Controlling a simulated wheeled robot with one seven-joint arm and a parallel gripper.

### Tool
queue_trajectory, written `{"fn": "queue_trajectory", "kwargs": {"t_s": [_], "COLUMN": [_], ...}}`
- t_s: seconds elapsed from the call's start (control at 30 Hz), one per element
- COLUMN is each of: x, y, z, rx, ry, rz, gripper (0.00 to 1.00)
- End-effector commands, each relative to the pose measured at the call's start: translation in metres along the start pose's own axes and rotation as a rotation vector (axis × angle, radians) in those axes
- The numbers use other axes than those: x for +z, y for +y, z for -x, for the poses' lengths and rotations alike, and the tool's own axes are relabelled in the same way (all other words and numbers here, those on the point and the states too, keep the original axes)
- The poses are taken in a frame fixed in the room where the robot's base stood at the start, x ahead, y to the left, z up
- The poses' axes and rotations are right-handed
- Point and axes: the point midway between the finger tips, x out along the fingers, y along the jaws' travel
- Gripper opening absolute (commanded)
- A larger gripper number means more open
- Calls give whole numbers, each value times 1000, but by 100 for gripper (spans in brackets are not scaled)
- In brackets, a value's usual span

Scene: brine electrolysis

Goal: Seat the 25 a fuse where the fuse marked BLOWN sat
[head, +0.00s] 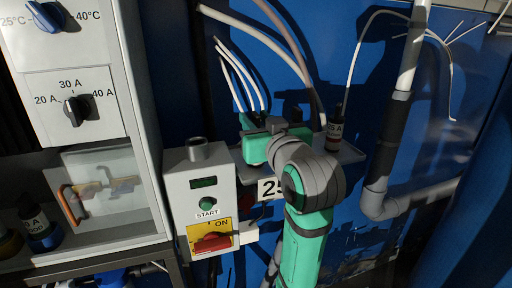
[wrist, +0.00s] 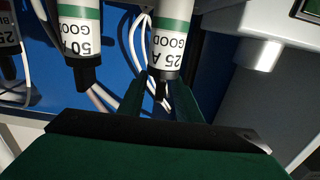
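In the wrist view, which is upside down, the 25 A fuse marked GOOD (wrist: 171,45) is straight ahead of my gripper (wrist: 162,88). It is white with a green band and a black end. My gripper's green fingers stand apart on either side of that black end; I cannot tell if they touch it. A 50 A fuse marked GOOD (wrist: 79,28) is beside it. A 25 A fuse with a partly cut label starting BL (wrist: 9,55) is at the left edge. In the head view, my gripper (head: 268,134) is over the shelf and hides most of it; one dark fuse (head: 334,132) shows at the right.
The shelf (head: 350,153) is on a blue wall beside a white START box (head: 202,180) with a red switch (head: 212,243). Grey pipes (head: 393,140) and cables crowd the right.

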Motion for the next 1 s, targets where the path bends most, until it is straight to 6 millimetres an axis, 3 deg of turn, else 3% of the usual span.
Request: {"fn": "queue_trajectory", "kwargs": {"t_s": [0.17,0.3,1.0], "x": [0,0,0], "y": [0,0,0], "z": [0,0,0], "rx": [0,0,0], "ry": [0,0,0], "rz": [0,0,0], "gripper": [31,0,0]}}
